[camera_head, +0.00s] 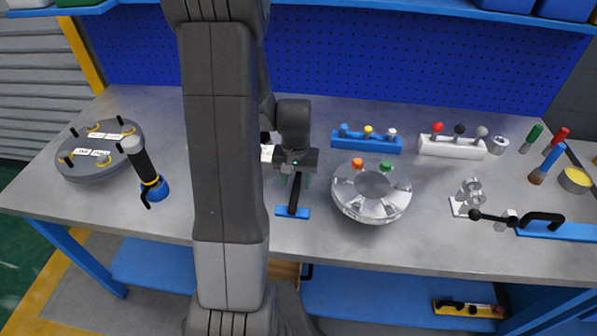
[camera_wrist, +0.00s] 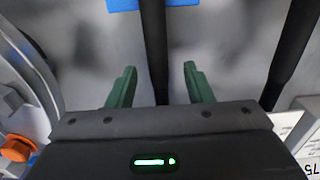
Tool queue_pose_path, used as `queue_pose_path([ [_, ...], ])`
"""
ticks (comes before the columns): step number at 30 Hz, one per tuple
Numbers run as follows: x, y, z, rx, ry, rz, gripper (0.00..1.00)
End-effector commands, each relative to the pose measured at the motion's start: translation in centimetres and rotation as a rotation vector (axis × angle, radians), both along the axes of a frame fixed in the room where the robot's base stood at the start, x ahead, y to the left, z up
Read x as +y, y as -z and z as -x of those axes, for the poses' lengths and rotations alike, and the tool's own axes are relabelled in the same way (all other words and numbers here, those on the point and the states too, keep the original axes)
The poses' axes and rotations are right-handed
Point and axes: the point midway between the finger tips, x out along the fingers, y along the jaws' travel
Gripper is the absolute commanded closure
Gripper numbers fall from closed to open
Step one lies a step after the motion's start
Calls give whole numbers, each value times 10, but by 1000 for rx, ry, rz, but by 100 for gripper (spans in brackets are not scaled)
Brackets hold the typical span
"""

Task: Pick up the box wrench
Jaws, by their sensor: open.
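A long black bar, which looks like the box wrench (camera_head: 295,190), has its near end at a small blue block (camera_head: 292,212) on the bench. In the wrist view the black bar (camera_wrist: 154,50) runs between my fingers, and the blue block (camera_wrist: 125,4) shows at the top edge. My gripper (camera_head: 296,178) points down over the far part of the bar. In the wrist view my gripper (camera_wrist: 158,85) is open, with a green finger on each side of the bar and visible gaps. Its ring ends are not clearly seen.
A shiny flanged shell (camera_head: 371,205) with orange and green knobs stands close to the right. A second dark bar (camera_wrist: 292,50) lies right in the wrist view. A black-handled tool (camera_head: 145,170) and grey disc (camera_head: 85,168) are left. Front bench is mostly clear.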

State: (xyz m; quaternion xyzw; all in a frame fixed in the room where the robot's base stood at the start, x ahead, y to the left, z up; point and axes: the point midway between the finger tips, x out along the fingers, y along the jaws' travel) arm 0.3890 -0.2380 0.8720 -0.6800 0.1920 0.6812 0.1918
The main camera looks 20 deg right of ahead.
Motion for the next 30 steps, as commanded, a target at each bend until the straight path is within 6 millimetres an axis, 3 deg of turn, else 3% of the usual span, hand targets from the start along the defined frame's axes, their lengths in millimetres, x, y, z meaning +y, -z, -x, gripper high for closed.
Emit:
queue_pose_path([
  [4,0,13,0,2,0,-1,53],
  [12,0,16,0,-1,0,1,53],
  [20,0,15,0,-1,0,1,100],
  [30,-1,10,-1,-3,0,2,100],
])
